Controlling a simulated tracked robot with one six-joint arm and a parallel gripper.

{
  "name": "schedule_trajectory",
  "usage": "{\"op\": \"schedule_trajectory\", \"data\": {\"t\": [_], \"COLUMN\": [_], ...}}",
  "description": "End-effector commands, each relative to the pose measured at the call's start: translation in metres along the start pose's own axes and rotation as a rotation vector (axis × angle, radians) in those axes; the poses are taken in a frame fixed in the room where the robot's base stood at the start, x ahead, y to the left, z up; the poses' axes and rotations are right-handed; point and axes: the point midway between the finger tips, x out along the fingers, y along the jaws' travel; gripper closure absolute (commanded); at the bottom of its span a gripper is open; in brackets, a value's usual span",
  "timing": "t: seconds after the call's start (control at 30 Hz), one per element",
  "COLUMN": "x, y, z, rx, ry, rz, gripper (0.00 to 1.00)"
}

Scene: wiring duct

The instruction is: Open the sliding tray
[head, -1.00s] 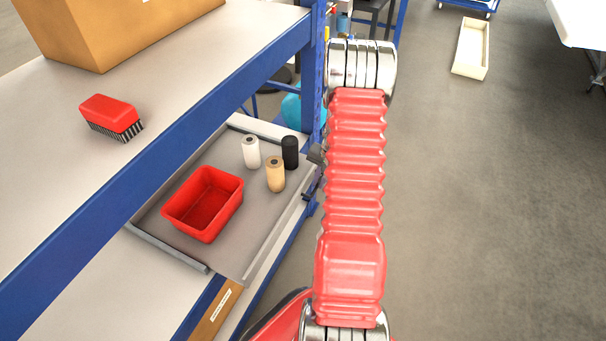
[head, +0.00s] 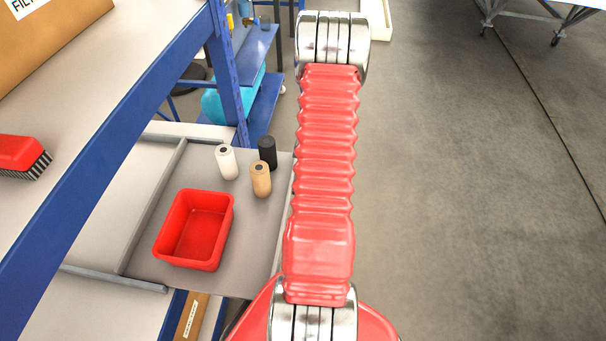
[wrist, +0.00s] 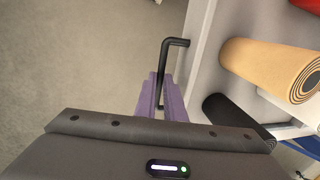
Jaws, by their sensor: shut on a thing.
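The grey sliding tray (head: 255,237) sticks out past the blue shelf upright in the head view. It carries a red bin (head: 195,230) and three small rolls: white (head: 226,162), tan (head: 260,180) and black (head: 267,152). In the wrist view, the black bar handle (wrist: 163,62) stands on the tray's front edge (wrist: 196,40). My gripper (wrist: 163,97), with purple fingers, is shut on the handle. The tan roll (wrist: 270,68) and black roll (wrist: 235,115) lie to the right there. In the head view my arm hides the gripper and handle.
The upper shelf holds a cardboard box (head: 50,35) and a red brush (head: 20,155). A blue upright (head: 228,80) stands behind the tray. A labelled box (head: 192,316) shows below the tray. Clear grey floor (head: 450,200) lies to the right.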

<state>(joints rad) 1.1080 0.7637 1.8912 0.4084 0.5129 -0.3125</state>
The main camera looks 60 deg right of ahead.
Motion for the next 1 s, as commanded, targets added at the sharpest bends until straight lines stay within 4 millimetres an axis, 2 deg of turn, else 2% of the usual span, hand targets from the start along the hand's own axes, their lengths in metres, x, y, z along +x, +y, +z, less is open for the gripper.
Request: {"op": "schedule_trajectory", "data": {"t": [0.27,0.3,0.57,0.87,1.0], "x": [-0.0001,-0.0001,0.0004,-0.0008,-0.0081], "y": [-0.002,-0.0021,-0.0026,-0.003,-0.0031], "z": [0.0006,0.0006,0.0003,-0.0001,-0.0005], "rx": [-0.004,-0.004,-0.005,-0.006,-0.006], "ry": [-0.004,-0.004,-0.002,-0.001,0.0], "rz": [-0.001,-0.001,0.0,0.0,0.0], "gripper": [1.0,0.9,0.72,0.72,0.72]}}
